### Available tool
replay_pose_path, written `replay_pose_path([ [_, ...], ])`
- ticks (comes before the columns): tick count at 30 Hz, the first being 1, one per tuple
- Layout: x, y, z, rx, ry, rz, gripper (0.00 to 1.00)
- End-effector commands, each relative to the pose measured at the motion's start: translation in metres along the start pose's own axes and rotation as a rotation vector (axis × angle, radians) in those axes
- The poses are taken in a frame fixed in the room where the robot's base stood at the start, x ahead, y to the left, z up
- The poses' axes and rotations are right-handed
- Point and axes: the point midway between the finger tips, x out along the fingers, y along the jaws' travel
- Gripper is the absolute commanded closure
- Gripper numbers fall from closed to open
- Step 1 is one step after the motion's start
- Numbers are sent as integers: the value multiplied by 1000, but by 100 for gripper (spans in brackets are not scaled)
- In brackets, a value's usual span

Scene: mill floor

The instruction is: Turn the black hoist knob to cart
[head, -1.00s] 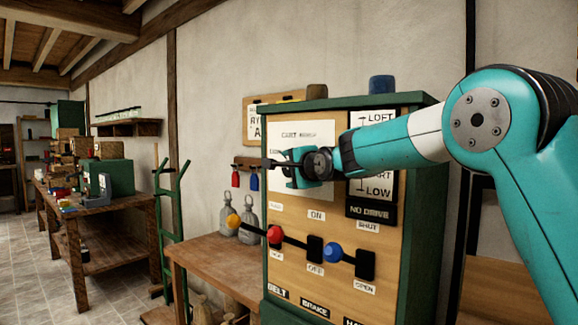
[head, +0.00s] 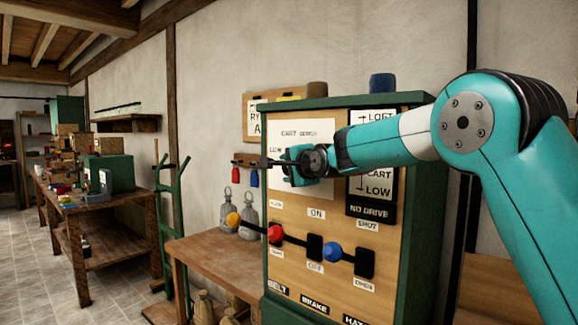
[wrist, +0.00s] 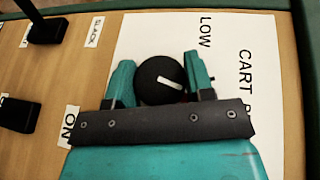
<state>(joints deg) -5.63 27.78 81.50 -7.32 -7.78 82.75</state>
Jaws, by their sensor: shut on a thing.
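The black hoist knob (wrist: 158,80) is a round black knob with a white pointer mark, set on a white dial card (wrist: 135,40) on the panel. In the wrist view, the card shows LOW and CART lettering. My gripper (wrist: 160,82) has a teal finger on each side of the knob and is shut on it. In the wrist view, the white mark slants slightly. In the head view, my gripper (head: 298,167) is at the upper left of the panel and hides most of the knob and part of the card.
The green-framed cabinet (head: 415,200) carries a red lever (head: 275,233), a blue lever (head: 332,252) and a NO DRIVE sign (head: 370,210). A black lever block (wrist: 48,30) stands near the gripper in the wrist view. A wooden bench (head: 215,257) stands left of the cabinet.

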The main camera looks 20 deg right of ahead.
Motion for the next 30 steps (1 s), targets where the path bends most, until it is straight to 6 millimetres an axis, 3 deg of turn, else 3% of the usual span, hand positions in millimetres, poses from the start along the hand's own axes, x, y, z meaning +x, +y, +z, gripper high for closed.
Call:
replay_pose_path([
  [9,-2,-10,0,-78,-1,192,75],
  [21,-2,-7,-1,-191,-1,469,75],
  [30,-1,-2,0,-240,-1,585,75],
])
